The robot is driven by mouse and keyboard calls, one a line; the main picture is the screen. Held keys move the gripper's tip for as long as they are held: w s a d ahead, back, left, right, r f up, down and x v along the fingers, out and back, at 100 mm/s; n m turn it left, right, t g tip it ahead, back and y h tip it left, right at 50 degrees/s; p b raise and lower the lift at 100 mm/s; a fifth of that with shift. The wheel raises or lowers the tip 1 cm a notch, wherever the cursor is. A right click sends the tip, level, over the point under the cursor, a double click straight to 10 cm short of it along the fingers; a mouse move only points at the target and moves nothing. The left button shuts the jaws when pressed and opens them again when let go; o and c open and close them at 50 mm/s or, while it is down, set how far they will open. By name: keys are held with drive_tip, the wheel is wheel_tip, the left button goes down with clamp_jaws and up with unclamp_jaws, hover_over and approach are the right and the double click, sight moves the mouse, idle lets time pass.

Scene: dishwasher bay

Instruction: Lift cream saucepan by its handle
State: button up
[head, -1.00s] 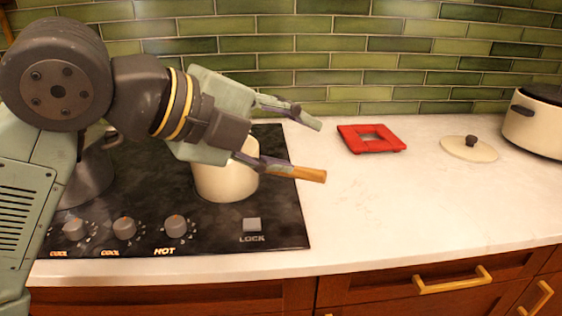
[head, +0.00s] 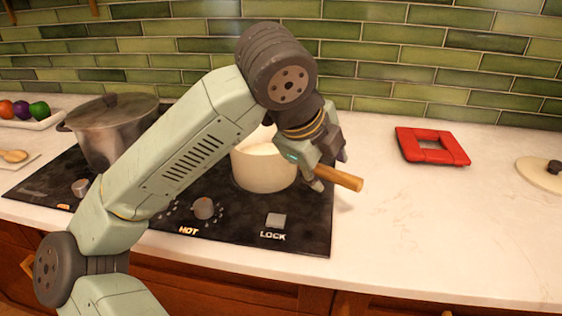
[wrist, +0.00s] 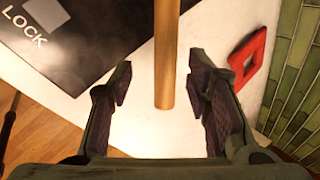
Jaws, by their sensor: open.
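The cream saucepan (head: 262,170) stands on the black cooktop, partly hidden behind my arm in the head view. Its wooden handle (head: 339,178) points right, past the cooktop edge and over the counter. My gripper (head: 330,172) is at the handle with its fingers pointing down. In the wrist view the handle (wrist: 165,60) runs between the two open fingers (wrist: 160,90), with a gap on each side. The pan body is out of the wrist view.
A red square trivet (head: 432,146) and a cream lid (head: 545,173) lie on the counter (head: 400,225) to the right. A grey lidded pot (head: 112,130) stands on the cooktop (head: 300,225) at left. Green tiles (head: 400,60) rise behind. The counter right of the handle is clear.

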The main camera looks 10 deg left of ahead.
sight(331, 171)
drive_tip(key=shift+w+d+f+p, duration=0.2)
drive_tip(key=shift+w+f+p, duration=0.05)
drive_tip(key=shift+w+p, duration=0.05)
drive_tip(key=p+x, duration=0.1)
drive_tip(key=x, duration=0.3)
drive_tip(key=shift+w+d+f, duration=0.1)
drive_tip(key=shift+w, duration=0.05)
drive_tip(key=shift+c, duration=0.2)
clamp_jaws()
idle(0.5)
